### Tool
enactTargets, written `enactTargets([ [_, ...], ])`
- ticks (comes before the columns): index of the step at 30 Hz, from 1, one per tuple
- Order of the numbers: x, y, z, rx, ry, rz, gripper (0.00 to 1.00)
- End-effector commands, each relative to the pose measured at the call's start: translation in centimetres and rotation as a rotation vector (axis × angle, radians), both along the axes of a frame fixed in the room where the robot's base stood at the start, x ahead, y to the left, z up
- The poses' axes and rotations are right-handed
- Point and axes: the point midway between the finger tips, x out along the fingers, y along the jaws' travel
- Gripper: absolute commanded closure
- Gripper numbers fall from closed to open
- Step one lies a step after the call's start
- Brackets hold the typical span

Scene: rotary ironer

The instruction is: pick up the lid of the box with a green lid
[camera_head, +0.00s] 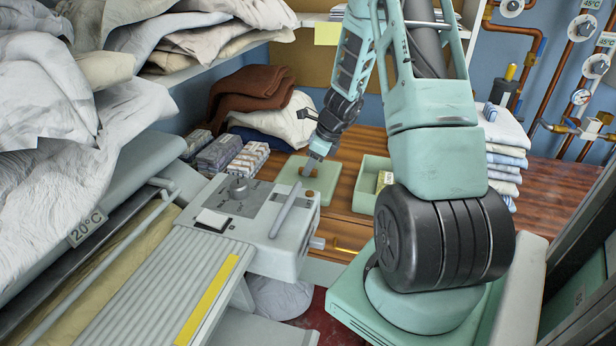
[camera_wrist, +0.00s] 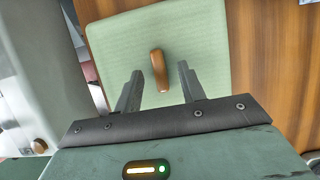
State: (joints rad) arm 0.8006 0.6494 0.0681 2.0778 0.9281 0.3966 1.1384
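The green lid (camera_head: 325,181) lies flat on the wooden counter, with a small brown handle (camera_head: 309,166) on top. It also fills much of the wrist view (camera_wrist: 190,40), with the brown handle (camera_wrist: 158,70) near its middle. An open green box (camera_head: 367,187) stands to the right of the lid, with a yellowish item inside. My gripper (camera_head: 313,158) is just above the lid at the handle. In the wrist view my gripper (camera_wrist: 158,82) is open, its two fingers apart with the handle between and slightly beyond them. I see no finger touching the handle.
A grey control panel (camera_head: 240,207) of the ironer stands close in front of the lid. Several small packages (camera_head: 247,160) lie to its left. Folded cloths (camera_head: 278,125) lie behind, and a stack of folded linen (camera_head: 504,150) stands at the right. Pipes run on the right wall.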

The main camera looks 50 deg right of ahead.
Motion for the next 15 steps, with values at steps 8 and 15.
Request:
enactTargets([
  [8, 0.36, 0.17, -0.97, 0.0, 0.0, 0.001, 0.6],
  [15, 0.34, 0.17, -0.96, 0.0, 0.0, 0.001, 1.0],
])
